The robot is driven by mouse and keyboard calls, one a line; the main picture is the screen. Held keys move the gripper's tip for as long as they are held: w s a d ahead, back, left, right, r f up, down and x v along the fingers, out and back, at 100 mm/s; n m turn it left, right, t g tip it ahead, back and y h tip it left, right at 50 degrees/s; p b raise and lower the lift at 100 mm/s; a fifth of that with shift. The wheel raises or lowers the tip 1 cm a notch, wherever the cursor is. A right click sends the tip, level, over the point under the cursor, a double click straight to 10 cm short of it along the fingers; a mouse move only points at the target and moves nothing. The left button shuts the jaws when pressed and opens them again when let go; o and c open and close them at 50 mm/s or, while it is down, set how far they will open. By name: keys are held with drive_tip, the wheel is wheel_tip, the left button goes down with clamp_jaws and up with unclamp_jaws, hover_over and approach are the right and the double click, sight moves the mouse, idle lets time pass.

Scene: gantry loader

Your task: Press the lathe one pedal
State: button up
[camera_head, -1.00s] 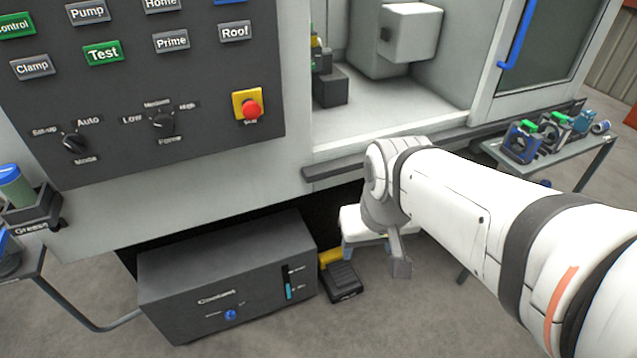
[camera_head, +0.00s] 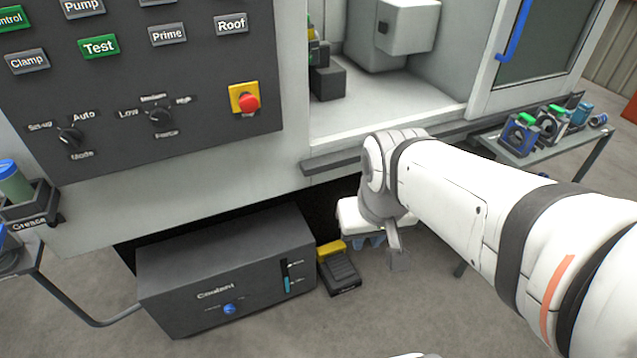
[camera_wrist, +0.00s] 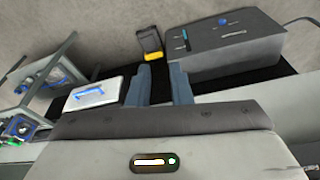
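The foot pedal (camera_head: 340,273) is black with a yellow part at its rear. It sits on the floor just right of the coolant box, and its label is too small to read. It also shows in the wrist view (camera_wrist: 150,42), just beyond the fingertips. My gripper (camera_head: 363,241) is right of and behind the pedal in the head view, partly hidden by my arm. In the wrist view its two blue-grey fingers (camera_wrist: 159,72) stand apart with a gap and nothing between them. The fingers look clear of the pedal.
The dark coolant box (camera_head: 225,270) stands left of the pedal. The grey machine ledge (camera_head: 335,163) overhangs this area. A parts table (camera_head: 550,150) stands at right. A white tray with a blue item (camera_wrist: 95,95) shows in the wrist view. The floor before the pedal is clear.

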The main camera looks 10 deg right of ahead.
clamp_jaws()
idle(1.0)
